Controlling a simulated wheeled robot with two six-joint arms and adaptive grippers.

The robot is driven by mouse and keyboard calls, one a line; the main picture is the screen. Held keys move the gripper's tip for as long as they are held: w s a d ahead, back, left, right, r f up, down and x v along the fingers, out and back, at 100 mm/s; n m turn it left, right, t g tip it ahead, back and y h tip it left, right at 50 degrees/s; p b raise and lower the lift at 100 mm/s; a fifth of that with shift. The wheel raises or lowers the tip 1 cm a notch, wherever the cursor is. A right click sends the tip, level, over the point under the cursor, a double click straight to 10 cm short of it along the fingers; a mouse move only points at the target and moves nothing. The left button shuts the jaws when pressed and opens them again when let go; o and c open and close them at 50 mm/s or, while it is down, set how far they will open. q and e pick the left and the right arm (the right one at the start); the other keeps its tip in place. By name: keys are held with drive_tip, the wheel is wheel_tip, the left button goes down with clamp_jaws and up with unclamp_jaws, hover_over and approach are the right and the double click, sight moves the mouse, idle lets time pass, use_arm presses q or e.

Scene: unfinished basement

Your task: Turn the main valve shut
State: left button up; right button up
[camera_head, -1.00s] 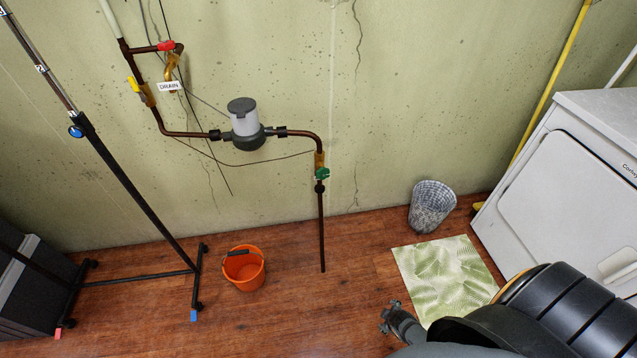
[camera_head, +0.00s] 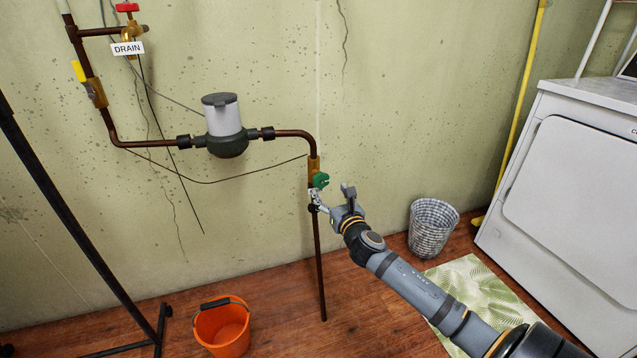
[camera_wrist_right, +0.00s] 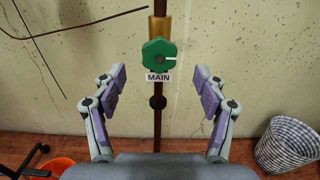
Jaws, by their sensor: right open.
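The main valve has a round green handwheel (camera_head: 321,180) on the vertical copper pipe, right of the water meter. In the right wrist view the green handwheel (camera_wrist_right: 159,53) has a white mark toward its right side, and a "MAIN" label (camera_wrist_right: 158,77) sits just below it. My right gripper (camera_head: 332,200) is close to the pipe, just below and right of the handwheel in the head view. In the right wrist view its two fingers (camera_wrist_right: 159,95) are wide apart, either side of the pipe line, with nothing between them gripped. My left gripper is not in view.
A grey water meter (camera_head: 223,125), a yellow lever (camera_head: 79,71) and a red drain handle (camera_head: 127,7) are on the pipework to the left. An orange bucket (camera_head: 222,328), a wicker basket (camera_head: 433,226) and a white dryer (camera_head: 570,180) stand on the floor.

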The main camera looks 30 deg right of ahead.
sight(322, 181)
drive_tip(key=b+x, duration=0.1)
drive_tip(key=x, duration=0.5)
drive_tip(key=shift+w, duration=0.2)
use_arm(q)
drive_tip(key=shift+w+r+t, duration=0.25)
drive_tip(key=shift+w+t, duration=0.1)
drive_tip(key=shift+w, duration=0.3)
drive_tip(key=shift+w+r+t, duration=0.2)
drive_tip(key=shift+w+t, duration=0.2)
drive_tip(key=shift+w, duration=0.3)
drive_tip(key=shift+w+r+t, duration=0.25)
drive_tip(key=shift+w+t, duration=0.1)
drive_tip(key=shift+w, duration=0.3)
use_arm(e)
drive_tip(key=shift+x, duration=1.25)
